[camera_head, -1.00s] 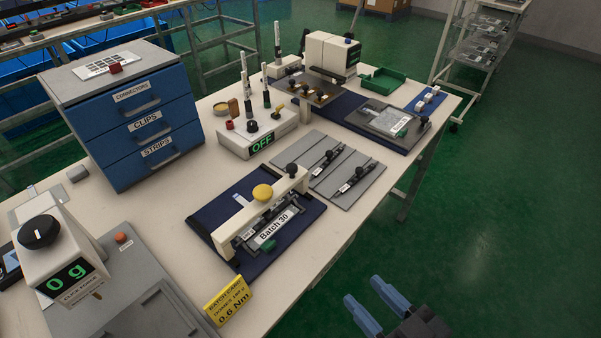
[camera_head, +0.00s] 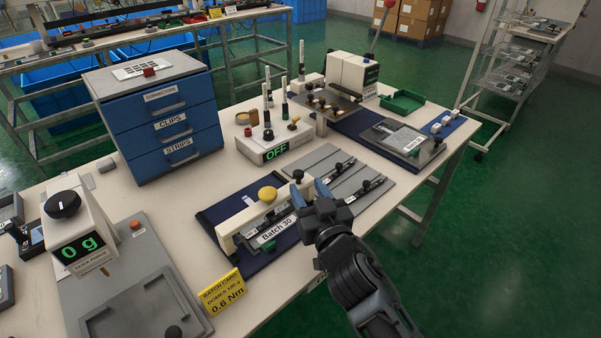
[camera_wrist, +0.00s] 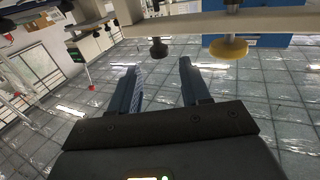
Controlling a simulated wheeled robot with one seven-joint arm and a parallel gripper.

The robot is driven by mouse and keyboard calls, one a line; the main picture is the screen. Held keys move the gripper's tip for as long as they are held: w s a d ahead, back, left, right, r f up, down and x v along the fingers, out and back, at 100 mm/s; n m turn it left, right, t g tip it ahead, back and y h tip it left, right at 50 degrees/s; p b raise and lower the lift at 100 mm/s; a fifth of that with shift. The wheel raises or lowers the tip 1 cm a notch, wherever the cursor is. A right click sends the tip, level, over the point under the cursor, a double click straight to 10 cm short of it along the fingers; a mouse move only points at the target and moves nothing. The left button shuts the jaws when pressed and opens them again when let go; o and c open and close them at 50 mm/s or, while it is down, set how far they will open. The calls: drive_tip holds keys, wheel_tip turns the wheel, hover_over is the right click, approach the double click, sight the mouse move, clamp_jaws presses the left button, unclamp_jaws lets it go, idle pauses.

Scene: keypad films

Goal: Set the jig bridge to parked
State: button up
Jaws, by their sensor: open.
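The jig bridge (camera_head: 238,221) is a cream bar across the jig on a dark blue base (camera_head: 212,205). It carries a yellow knob (camera_head: 267,194), with a black knob (camera_head: 298,174) at its far right end. The "Batch 30" strip (camera_head: 277,230) lies in the jig under it. My gripper (camera_head: 310,192) is open and empty near the bridge's right end, hiding part of the jig. In the wrist view the black knob (camera_wrist: 159,48) appears just beyond my open fingers (camera_wrist: 158,68), apart from them. The yellow knob (camera_wrist: 229,48) is to its right, on the bridge (camera_wrist: 265,22).
Grey plates (camera_head: 345,195) with black-knobbed strips lie behind my gripper. A yellow batch card (camera_head: 222,293) stands at the front edge, left of my arm. The scale (camera_head: 78,230), blue drawers (camera_head: 165,125) and "OFF" box (camera_head: 270,148) stand farther left and back. Open floor lies right.

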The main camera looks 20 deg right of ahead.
sight(300, 176)
drive_tip(key=w, duration=0.4)
drive_tip(key=w+p, duration=0.1)
drive_tip(key=w, duration=0.1)
drive_tip(key=shift+w+d, duration=0.25)
drive_tip(key=shift+w, duration=0.1)
clamp_jaws()
